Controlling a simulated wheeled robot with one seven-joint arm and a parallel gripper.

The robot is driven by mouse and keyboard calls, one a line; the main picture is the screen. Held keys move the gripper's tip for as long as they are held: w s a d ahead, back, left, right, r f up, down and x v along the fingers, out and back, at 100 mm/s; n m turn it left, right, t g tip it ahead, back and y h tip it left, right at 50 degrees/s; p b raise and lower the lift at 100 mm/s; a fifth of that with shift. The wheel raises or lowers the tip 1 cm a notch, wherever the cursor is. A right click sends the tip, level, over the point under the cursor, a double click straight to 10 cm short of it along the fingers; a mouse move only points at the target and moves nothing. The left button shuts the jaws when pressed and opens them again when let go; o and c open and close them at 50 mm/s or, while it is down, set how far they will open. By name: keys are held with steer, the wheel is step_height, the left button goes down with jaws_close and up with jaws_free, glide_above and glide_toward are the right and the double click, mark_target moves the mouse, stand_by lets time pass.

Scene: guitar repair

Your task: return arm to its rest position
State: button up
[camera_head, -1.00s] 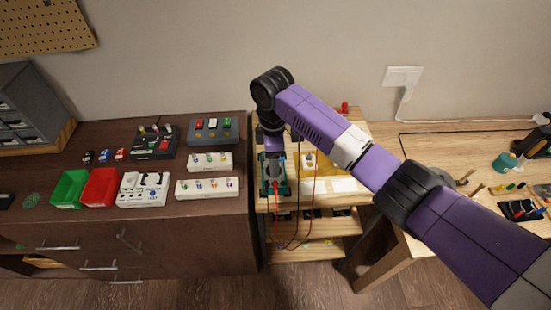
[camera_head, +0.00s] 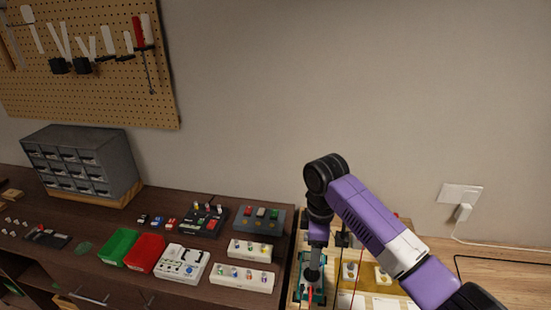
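My purple and black arm reaches in from the lower right and bends down at its black wrist joint. My gripper (camera_head: 312,275) points down at the end of the arm, over or at a teal device (camera_head: 303,290) on the light wooden stand. It is small and dark here, and I cannot tell whether its fingers are open or shut, or whether it touches the device. Red and black leads run down beside it.
A grey drawer unit (camera_head: 85,165) and a tool pegboard (camera_head: 90,95) are at left. A wall socket (camera_head: 458,197) is at right.

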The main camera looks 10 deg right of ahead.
steer(key=w+a+r+m+t+y, duration=0.2)
steer(key=w+a+r+t, duration=0.3)
steer(key=w, duration=0.4)
steer(key=s+a+r+m+t+y+b, duration=0.2)
steer(key=s+a+m+t+y, duration=0.25)
steer(key=a+t, duration=0.45)
steer(key=s+d+f+m+h+b, duration=0.1)
steer(key=s+d, duration=0.4)
steer(key=s, duration=1.1)
steer(key=s+d+f+m+h+b, duration=0.2)
steer(key=s+d, duration=0.4)
steer(key=s, duration=1.1)
steer(key=s+d+f+m+h+b, duration=0.2)
steer(key=s+d+f+m+h, duration=0.1)
steer(key=s, duration=1.3)
steer(key=shift+s+d+f+m+t, duration=0.35)
steer(key=shift+d+f+m, duration=0.55)
steer(key=shift+d, duration=0.35)
